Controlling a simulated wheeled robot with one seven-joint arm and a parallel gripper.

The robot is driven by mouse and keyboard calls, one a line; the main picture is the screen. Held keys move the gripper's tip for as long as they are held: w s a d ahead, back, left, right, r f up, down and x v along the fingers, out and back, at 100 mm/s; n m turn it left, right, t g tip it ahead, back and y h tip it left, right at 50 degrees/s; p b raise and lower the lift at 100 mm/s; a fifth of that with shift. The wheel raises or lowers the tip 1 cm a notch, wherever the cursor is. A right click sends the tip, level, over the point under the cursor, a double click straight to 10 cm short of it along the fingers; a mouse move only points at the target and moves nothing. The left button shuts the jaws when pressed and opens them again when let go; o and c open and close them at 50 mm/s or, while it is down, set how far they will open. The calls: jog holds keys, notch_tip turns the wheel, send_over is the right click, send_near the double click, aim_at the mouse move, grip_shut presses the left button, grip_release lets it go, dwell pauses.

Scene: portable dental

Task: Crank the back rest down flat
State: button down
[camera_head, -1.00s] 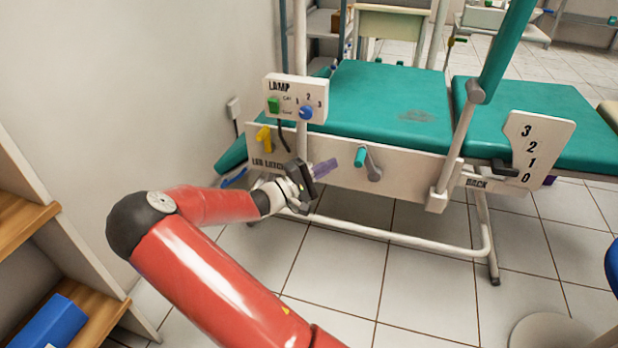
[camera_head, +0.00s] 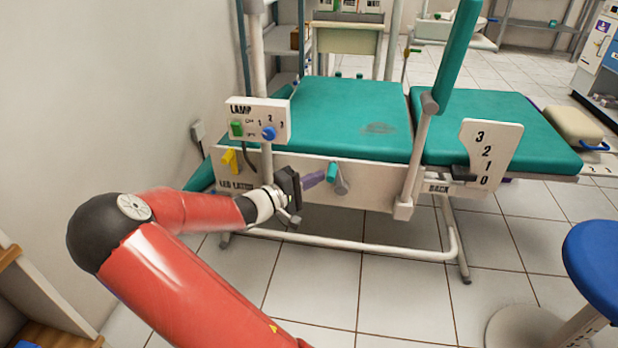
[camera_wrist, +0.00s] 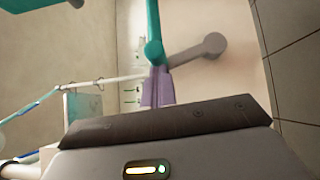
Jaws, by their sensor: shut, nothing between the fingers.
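The crank, with a teal handle (camera_head: 332,172) and a grey arm (camera_head: 342,183), is on the couch's white side panel. My gripper (camera_head: 315,179) is left of the handle, with its purple fingers shut and empty. In the wrist view the fingers (camera_wrist: 157,87) point at the end of the teal handle (camera_wrist: 153,52); I cannot tell whether they touch. The grey crank arm (camera_wrist: 203,48) runs to the right there. A white scale plate (camera_head: 487,155) marked 3 to 0 is above the BACK label (camera_head: 438,189); a black pointer (camera_head: 463,173) is near 0. The right teal cushion (camera_head: 500,125) lies level.
A LAMP box (camera_head: 258,120) and a yellow knob (camera_head: 229,160) are left of the crank, above my forearm. A teal padded bar (camera_head: 456,55) slants up from a post. A blue stool (camera_head: 595,265) is at right. Tiled floor is clear in front.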

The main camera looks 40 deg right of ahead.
aim_at(328, 174)
jog(key=shift+s+d+r+m+y, duration=0.35)
jog(key=shift+s+d+m+y, duration=0.1)
jog(key=shift+s+m+y, duration=0.1)
jog(key=shift+s+d+r+m+y, duration=0.35)
jog(key=shift+s+d+m+y, duration=0.1)
jog(key=shift+s+m+y, duration=0.1)
